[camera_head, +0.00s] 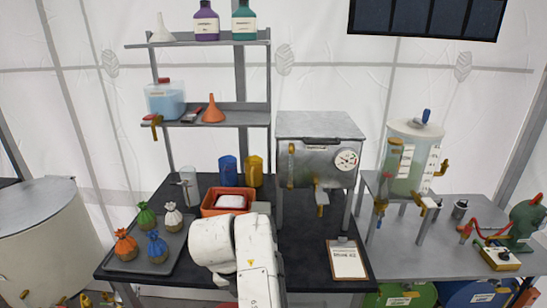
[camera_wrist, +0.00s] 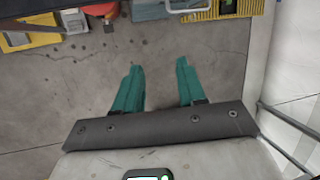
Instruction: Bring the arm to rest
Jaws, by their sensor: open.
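My gripper (camera_wrist: 158,88) shows in the wrist view with its two teal fingers apart and nothing between them. It hangs above a bare grey concrete floor (camera_wrist: 60,105). In the head view my white arm rises at the bottom centre, in front of the dark workbench (camera_head: 306,262). The gripper itself is hidden in the head view.
The bench holds an orange tray (camera_head: 222,210), a clipboard (camera_head: 346,262), blue (camera_head: 228,170) and yellow (camera_head: 253,171) mugs, and several tied sacks (camera_head: 147,217). A metal oven-like box (camera_head: 319,128) stands behind.

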